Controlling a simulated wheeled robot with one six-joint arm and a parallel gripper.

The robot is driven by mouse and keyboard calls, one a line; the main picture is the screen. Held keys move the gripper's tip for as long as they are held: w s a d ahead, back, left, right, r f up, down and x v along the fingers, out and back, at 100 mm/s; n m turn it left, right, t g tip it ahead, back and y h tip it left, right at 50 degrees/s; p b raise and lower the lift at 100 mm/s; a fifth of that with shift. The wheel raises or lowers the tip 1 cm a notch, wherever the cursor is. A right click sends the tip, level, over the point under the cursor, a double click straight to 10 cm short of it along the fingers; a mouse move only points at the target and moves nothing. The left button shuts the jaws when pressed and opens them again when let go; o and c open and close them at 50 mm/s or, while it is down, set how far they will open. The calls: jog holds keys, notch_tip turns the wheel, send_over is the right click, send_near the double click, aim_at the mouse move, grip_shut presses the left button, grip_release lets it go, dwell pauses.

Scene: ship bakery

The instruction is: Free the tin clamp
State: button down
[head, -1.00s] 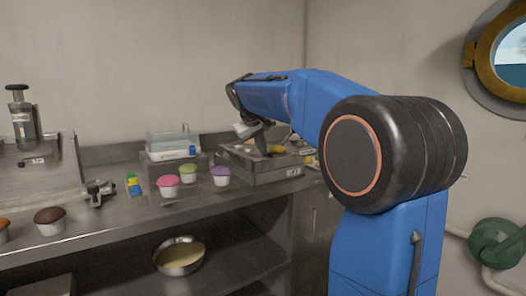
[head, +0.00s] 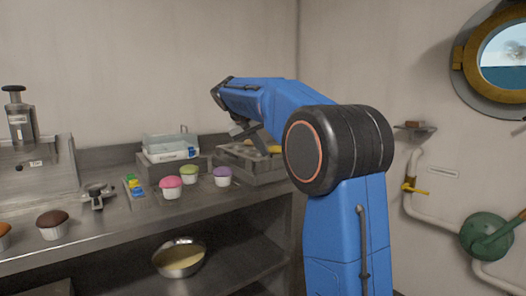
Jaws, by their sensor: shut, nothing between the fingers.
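A small grey metal fitting (head: 97,196) lies on the counter left of the cupcakes; it may be the tin clamp, but I cannot tell for sure. My gripper (head: 241,130) shows only partly under the end of my blue arm, above the right end of the counter. It is shut and empty, apart from the cupcakes and the grey fitting. A low grey box (head: 250,175) with a yellow-handled item on top stands below and behind it, partly hidden by my arm.
Cupcakes with pink (head: 171,187), green (head: 189,175) and purple (head: 222,176) tops stand mid-counter. A clear tub (head: 171,147) is behind them. A brown muffin (head: 53,224) and a metal press (head: 25,145) are at left. A bowl (head: 179,257) sits on the lower shelf.

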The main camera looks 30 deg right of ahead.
jog(key=shift+w+d+m+g, duration=0.15)
jog(key=shift+m+g, duration=0.2)
jog(key=shift+m, duration=0.15)
jog(key=shift+w+d+m+g, duration=0.1)
jog(key=shift+w+m+g, duration=0.05)
jog(key=shift+m+g, duration=0.3)
jog(key=shift+w+d, duration=0.1)
jog(key=shift+d, duration=0.25)
jog(key=shift+w+d+m+g, duration=0.2)
jog(key=shift+d+m+g, duration=0.1)
jog(key=shift+m, duration=0.45)
jog(key=shift+s+d, duration=0.15)
jog(key=shift+d, duration=0.45)
jog(key=shift+s+f, duration=0.1)
jog(key=shift+s, duration=0.6)
jog(key=shift+a, duration=0.2)
